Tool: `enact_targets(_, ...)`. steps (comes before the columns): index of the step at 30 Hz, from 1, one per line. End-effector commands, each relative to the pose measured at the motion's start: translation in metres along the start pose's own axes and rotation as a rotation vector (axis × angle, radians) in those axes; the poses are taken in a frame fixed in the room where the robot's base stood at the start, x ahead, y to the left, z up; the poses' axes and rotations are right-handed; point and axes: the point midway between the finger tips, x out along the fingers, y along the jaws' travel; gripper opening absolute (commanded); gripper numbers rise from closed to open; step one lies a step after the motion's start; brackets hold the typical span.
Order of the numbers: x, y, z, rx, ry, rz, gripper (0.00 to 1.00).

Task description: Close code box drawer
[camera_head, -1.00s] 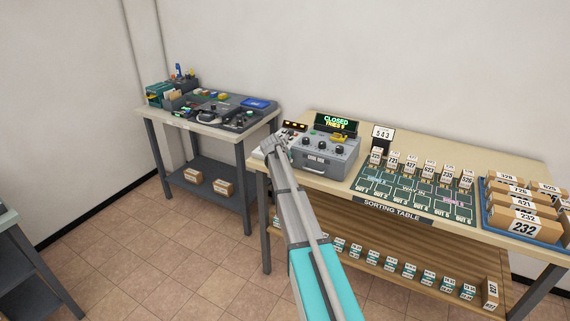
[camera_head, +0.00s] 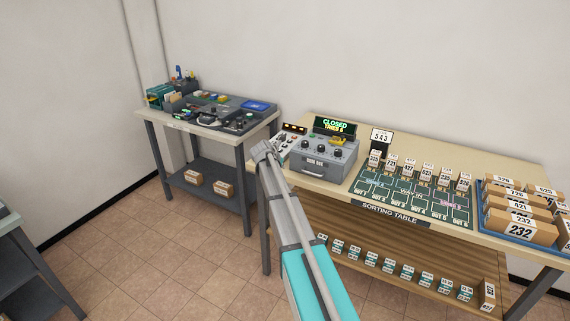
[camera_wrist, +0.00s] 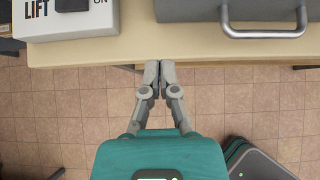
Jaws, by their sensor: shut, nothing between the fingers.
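The code box (camera_head: 323,156) is a grey box with knobs on top, standing on the left part of the sorting table. Its lit display (camera_head: 335,125) reads CLOSED. The drawer handle (camera_head: 313,166) is a metal bar on the box's front; it also shows large at the top right of the wrist view (camera_wrist: 264,33). From these frames I cannot tell whether the drawer stands out from the box. My gripper (camera_wrist: 159,66) is shut and empty, in front of the table's edge, below and left of the handle and apart from it. In the head view my gripper (camera_head: 264,150) shows left of the box.
A panel marked LIFT (camera_wrist: 65,18) sits left of the box. The sorting table (camera_head: 350,187) carries a green board (camera_head: 412,198) with numbered boxes and a blue tray (camera_head: 522,238) of parcels. A grey side table (camera_head: 207,125) stands at the left. Floor in front is clear.

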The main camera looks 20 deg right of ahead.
Motion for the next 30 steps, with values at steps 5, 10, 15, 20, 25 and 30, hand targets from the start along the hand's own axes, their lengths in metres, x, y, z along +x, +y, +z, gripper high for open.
enact_targets(5,-0.026,-0.001,0.002,-0.002,0.001,0.000,0.00)
enact_targets(10,-0.045,-0.001,0.002,0.000,0.002,0.000,0.00)
enact_targets(15,-0.061,-0.001,0.001,0.000,0.002,0.000,0.00)
enact_targets(20,-0.070,-0.001,0.001,0.000,0.001,0.000,0.00)
enact_targets(25,-0.074,-0.001,0.000,0.000,0.001,0.000,0.00)
enact_targets(30,-0.074,-0.001,0.000,0.000,0.001,-0.001,0.00)
